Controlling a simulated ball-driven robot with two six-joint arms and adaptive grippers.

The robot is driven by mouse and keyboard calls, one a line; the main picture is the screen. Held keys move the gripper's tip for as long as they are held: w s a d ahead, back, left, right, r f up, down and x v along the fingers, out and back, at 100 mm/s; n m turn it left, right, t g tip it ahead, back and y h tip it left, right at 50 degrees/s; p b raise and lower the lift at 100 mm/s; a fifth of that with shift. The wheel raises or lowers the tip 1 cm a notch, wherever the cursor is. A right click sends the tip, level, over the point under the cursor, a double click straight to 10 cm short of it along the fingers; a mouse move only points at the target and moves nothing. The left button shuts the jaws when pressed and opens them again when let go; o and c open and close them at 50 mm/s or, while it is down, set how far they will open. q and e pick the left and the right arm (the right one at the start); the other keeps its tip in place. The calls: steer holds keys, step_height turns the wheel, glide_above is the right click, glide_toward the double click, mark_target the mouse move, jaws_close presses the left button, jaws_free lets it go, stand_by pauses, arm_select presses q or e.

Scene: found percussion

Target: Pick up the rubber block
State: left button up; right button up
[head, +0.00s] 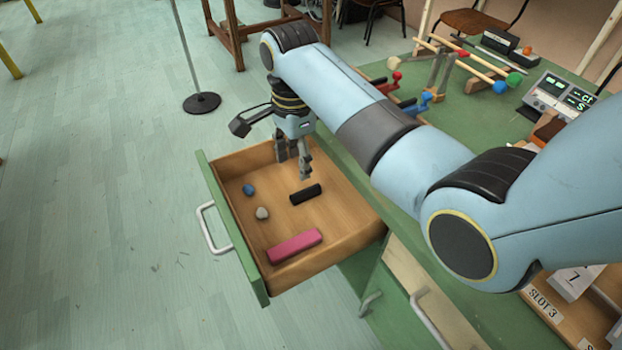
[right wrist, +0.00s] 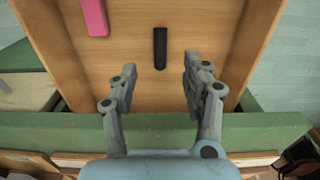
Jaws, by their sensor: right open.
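An open drawer (head: 235,236) with a wooden inside and a green front holds a small black block (head: 305,195) and a longer pink block (head: 294,246). The frames do not settle which of the two is the rubber one. My right gripper (head: 293,168) is open and empty, pointing down over the drawer's inner part, close to the black block. In the right wrist view, the black block (right wrist: 160,48) lies just ahead of the gap between the open fingers (right wrist: 160,70). The pink block (right wrist: 94,17) lies farther off to the upper left. My left gripper is not in view.
A blue ball (head: 249,190) and a grey pebble-like ball (head: 262,213) lie near the drawer's front. The green bench (head: 470,125) bears mallets on stands and a display box (head: 558,96). A stand with a round black base (head: 202,103) is on the floor.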

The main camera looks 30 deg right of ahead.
mark_target(295, 195)
steer(key=shift+w+f+m+b, duration=0.15)
steer(key=shift+f+b, duration=0.05)
steer(key=shift+f, duration=0.35)
steer(key=shift+w+f+m+b, duration=0.15)
steer(key=shift+f+b, duration=0.05)
steer(key=shift+f, duration=0.3)
step_height(295, 195, down, 3)
steer(key=shift+a+f+b, duration=0.1)
steer(key=shift+b, duration=0.3)
steer(key=f, duration=0.1)
steer(key=f+b, duration=0.1)
steer(key=f, duration=0.2)
steer(key=shift+s+a+f+b, duration=0.2)
steer(key=shift+s+b, duration=0.05)
steer(key=shift+b, duration=0.1)
steer(key=shift+f, duration=0.35)
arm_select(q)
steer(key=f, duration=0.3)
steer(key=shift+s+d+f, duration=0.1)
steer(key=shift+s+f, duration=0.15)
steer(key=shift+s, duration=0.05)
arm_select(e)
jaws_close()
